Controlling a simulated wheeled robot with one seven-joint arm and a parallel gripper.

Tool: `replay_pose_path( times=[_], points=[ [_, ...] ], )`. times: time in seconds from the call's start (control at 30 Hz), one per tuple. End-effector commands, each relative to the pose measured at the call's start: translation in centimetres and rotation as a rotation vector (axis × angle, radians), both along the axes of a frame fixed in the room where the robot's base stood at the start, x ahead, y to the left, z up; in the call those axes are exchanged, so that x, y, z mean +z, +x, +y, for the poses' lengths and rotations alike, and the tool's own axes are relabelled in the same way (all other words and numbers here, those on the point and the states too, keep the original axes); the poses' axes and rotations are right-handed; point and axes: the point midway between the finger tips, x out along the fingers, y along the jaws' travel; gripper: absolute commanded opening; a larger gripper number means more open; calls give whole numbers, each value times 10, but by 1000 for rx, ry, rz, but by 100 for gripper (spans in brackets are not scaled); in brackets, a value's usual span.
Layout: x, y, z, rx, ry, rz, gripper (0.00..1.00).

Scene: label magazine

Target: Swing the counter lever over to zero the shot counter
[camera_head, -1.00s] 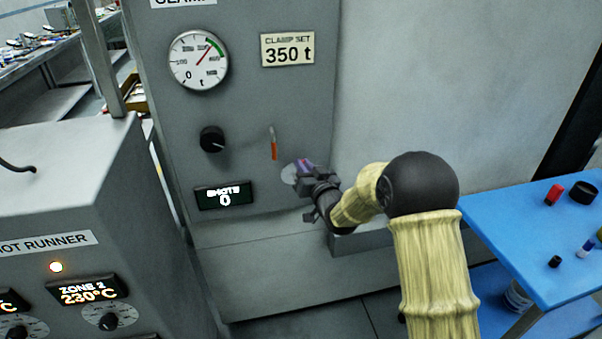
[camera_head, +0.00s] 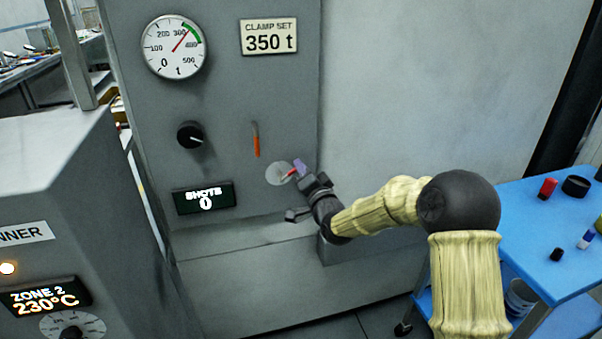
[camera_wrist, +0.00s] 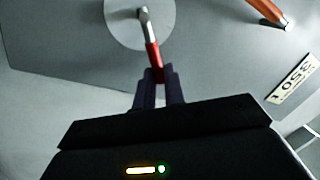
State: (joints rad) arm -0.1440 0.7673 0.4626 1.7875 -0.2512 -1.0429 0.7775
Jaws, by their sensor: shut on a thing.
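The counter lever (camera_head: 288,174) has a red grip and a metal stem on a round pale plate (camera_head: 274,174), low on the grey clamp panel. In the head view it points up and to the right. The wrist view shows the lever (camera_wrist: 151,45) running from the plate down to my gripper. My gripper (camera_head: 301,168) is shut on the end of the red grip; the fingertips (camera_wrist: 158,78) cover that end. The shot counter display (camera_head: 204,198), left of the lever, reads SHOTS 0.
An orange handle (camera_head: 256,140) hangs above the lever, and a black knob (camera_head: 190,135) is to its left. A pressure gauge (camera_head: 174,47) and a "350 t" plate (camera_head: 269,37) are higher up. A blue table (camera_head: 535,235) with small items stands at right.

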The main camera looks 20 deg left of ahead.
Motion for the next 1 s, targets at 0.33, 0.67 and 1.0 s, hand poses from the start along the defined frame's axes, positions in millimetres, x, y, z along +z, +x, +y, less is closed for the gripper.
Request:
replay_pose_path(
  times=[0.33, 0.67, 1.0],
  points=[
    [-1, 1, -1, -1, 11, 8, 0],
    [-1, 1, -1, -2, 10, 8, 33],
    [-4, -6, -6, -1, 8, 10, 33]
  ],
)
